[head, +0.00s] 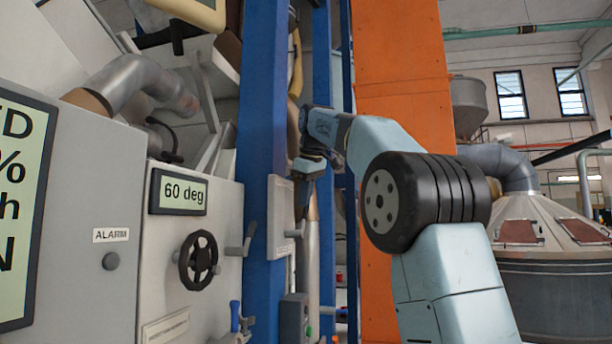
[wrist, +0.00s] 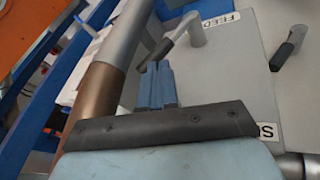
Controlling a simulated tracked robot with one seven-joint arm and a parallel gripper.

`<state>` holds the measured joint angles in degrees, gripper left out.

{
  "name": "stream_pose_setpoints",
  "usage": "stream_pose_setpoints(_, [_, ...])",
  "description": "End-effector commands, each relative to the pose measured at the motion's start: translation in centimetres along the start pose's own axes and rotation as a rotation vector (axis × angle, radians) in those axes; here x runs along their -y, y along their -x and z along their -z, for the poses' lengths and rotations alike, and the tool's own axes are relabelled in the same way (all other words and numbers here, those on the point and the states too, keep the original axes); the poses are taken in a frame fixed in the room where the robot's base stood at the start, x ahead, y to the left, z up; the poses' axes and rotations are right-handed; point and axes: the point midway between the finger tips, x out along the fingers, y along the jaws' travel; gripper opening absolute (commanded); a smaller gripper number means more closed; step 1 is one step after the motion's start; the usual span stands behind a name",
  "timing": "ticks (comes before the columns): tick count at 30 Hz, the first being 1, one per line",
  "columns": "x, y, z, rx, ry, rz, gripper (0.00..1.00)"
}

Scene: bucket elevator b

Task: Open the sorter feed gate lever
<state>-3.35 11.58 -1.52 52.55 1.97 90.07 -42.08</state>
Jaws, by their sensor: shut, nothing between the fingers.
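In the wrist view, a lever (wrist: 178,30) with a silver arm and a dark grip sticks out of a grey panel, beside a label reading "FEED" (wrist: 218,33). Its grip slants down and left. My gripper (wrist: 157,65) is shut, with its blue fingertips right at the end of the dark grip. I cannot tell whether they touch it. Nothing shows between the fingers. In the head view, my arm reaches to the blue column and its end is beside it; the fingertips are hard to make out there, and I cannot pick out this lever surely.
A silver-and-brown pipe (wrist: 107,75) runs close left of my fingers. In the head view, the blue column (head: 266,120) and orange column (head: 405,60) flank my arm; a handwheel (head: 198,260) is left.

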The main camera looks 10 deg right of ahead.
Motion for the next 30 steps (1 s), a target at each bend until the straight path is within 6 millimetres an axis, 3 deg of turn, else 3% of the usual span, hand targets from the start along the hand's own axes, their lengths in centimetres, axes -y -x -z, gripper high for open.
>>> stream_pose_setpoints(9, [0.1, 5.7, 0.1, -0.004, 0.002, 0.000, 0.00])
stream_pose_setpoints(15, [0.2, 8.3, 0.1, -0.003, 0.003, 0.001, 0.00])
stream_pose_setpoints(23, [0.2, 10.2, 0.1, -0.003, 0.003, 0.002, 0.00])
stream_pose_setpoints(30, [0.3, 10.7, 0.0, -0.002, 0.003, 0.003, 0.00])
